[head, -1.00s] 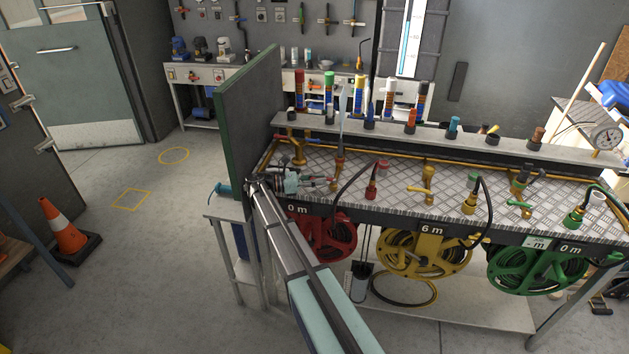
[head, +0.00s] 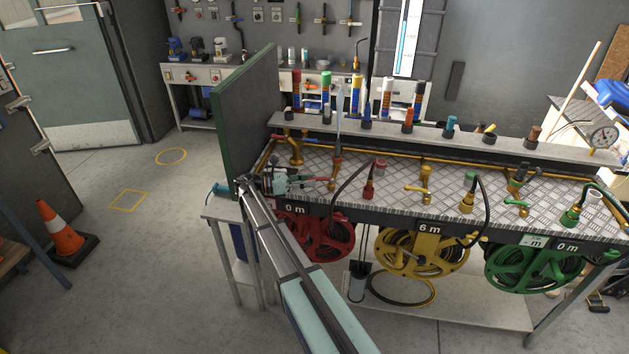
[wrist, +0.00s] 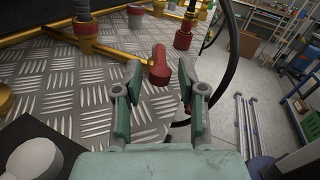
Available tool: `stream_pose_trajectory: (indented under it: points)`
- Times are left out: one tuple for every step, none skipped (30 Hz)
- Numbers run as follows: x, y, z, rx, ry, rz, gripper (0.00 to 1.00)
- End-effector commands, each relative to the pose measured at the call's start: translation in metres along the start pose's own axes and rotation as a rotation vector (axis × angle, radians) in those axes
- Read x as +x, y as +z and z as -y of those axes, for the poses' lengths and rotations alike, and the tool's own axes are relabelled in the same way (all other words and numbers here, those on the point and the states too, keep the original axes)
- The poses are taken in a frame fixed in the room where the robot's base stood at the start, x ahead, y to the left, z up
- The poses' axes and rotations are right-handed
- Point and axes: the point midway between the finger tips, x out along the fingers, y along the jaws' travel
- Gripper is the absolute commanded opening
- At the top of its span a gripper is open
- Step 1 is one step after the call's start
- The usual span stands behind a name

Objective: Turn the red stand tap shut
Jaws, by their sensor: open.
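The red stand tap's lever (wrist: 158,66) shows in the wrist view as a short red bar with a rounded near end, just beyond and between my fingertips. In the head view the red tap (head: 331,184) is a small red spot at the left front of the chequer-plate bench top. My gripper (wrist: 156,88) is open, its two green-padded fingers spread either side of the lever's near end. I see no clear contact. In the head view my gripper (head: 309,183) reaches in from the left, low over the bench; the tap's base is hard to make out.
A green upright panel (head: 245,125) stands close at the left of my gripper. A red hose fitting (head: 380,167) and black hose are to the right. Brass pipes (wrist: 35,38) run along the plate. Red, yellow and green reels hang along the front.

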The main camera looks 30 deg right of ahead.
Motion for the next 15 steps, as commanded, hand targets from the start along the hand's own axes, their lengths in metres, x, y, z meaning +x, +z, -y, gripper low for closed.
stream_pose_trajectory:
  points:
    - [-0.011,0.000,-0.002,0.000,0.003,0.000,0.40]
    - [-0.018,0.000,-0.002,0.000,0.003,0.001,0.40]
    - [-0.025,0.000,-0.002,0.000,0.002,0.001,0.40]
    - [-0.031,0.000,-0.002,0.000,0.003,0.000,0.40]
    - [-0.037,0.000,-0.002,0.000,0.003,0.000,0.40]
    - [-0.045,0.000,-0.002,0.000,0.003,0.000,0.40]
    - [-0.051,0.000,-0.002,0.000,0.002,0.000,0.40]
    - [-0.056,0.000,-0.002,0.000,0.002,0.000,0.40]
    - [-0.062,0.000,-0.002,0.000,0.003,0.000,0.40]
    - [-0.067,0.000,-0.002,0.000,0.003,0.000,0.40]
    - [-0.071,0.000,-0.001,0.000,0.002,0.000,0.40]
    - [-0.076,0.000,-0.001,0.000,0.001,-0.001,0.40]
    - [-0.079,0.000,-0.001,0.000,0.001,-0.001,0.40]
    - [-0.081,0.000,-0.001,0.000,0.001,-0.001,0.40]
    - [-0.084,0.000,-0.001,0.000,0.001,-0.001,0.40]
